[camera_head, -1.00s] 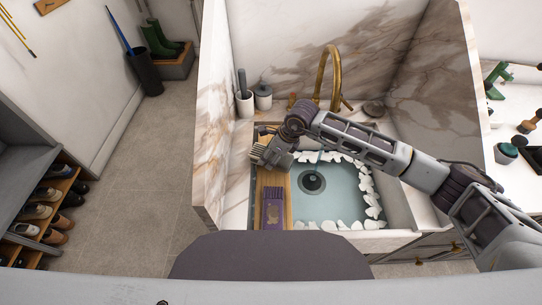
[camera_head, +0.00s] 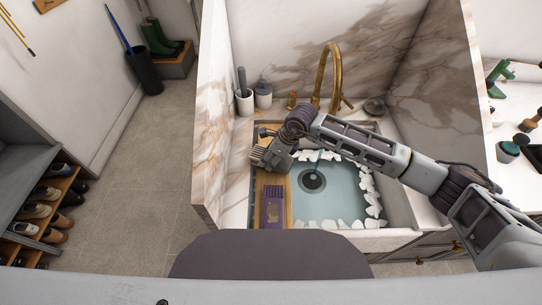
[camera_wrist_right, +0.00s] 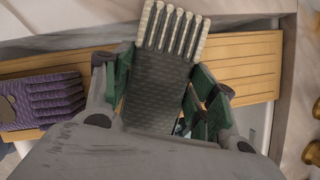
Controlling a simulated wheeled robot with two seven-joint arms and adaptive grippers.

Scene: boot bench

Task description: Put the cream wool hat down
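The cream wool hat (camera_wrist_right: 158,85) is between the fingers of my right gripper (camera_wrist_right: 158,90) in the right wrist view. Its cream ribbed edge (camera_wrist_right: 172,32) points away from the gripper, and its body looks grey in shadow. Both green-padded fingers press on its sides. In the head view my right gripper (camera_head: 272,155) is over the far part of a wooden board (camera_head: 264,180), with the hat's ribbed edge (camera_head: 257,153) poking out at left. I cannot tell whether the hat touches the board. My left gripper is out of view.
A purple folded knit item (camera_head: 273,212) lies on the near end of the board; it also shows in the right wrist view (camera_wrist_right: 40,100). Right of the board is a water-filled sink (camera_head: 335,190) edged with white stones. A brass faucet (camera_head: 322,80) and cups (camera_head: 244,102) stand behind.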

